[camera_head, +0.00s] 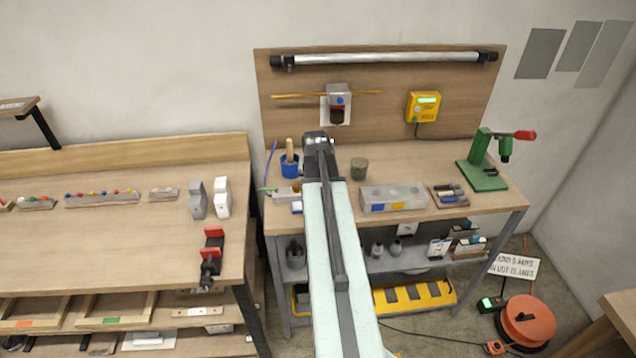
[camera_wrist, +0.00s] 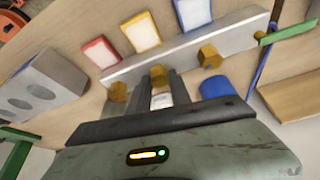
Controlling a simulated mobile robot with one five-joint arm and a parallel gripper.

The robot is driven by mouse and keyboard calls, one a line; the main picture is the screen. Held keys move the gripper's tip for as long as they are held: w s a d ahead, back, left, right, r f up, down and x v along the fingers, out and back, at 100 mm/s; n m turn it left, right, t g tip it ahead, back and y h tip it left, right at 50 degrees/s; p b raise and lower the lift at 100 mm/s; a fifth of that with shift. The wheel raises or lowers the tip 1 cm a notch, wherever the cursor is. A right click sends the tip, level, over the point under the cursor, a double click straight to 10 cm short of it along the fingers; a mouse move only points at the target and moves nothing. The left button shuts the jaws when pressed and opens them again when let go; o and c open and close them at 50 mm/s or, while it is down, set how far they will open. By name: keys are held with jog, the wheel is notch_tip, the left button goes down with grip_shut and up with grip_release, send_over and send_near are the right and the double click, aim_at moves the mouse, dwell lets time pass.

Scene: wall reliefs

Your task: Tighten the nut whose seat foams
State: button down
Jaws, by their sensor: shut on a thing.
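A pale metal bar (camera_wrist: 185,57) crosses the wrist view at a slant and carries brass nuts. A left nut (camera_wrist: 118,92), a middle nut (camera_wrist: 158,74) and a right nut (camera_wrist: 209,57) show along it. My gripper (camera_wrist: 160,80) is shut on the middle nut, with a finger on each side; a whitish patch shows between the fingers. Red (camera_wrist: 101,51), yellow (camera_wrist: 141,31) and blue (camera_wrist: 192,12) framed cards lie beyond the bar. I can make out no foam at any seat. In the head view my arm hides most of the bar; its left end (camera_head: 285,197) shows.
A blue cup (camera_wrist: 217,88) stands close to the right of my gripper, and also shows in the head view (camera_head: 290,166). A grey block with holes (camera_wrist: 38,88) lies left.

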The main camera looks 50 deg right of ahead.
jog(key=shift+a+m, duration=0.1)
jog(key=shift+m, duration=0.4)
jog(key=c, duration=1.2)
grip_release()
jog(key=shift+r, duration=0.1)
jog(key=p+v, duration=0.7)
jog(key=shift+a+r, duration=0.15)
jog(key=shift+r, duration=0.1)
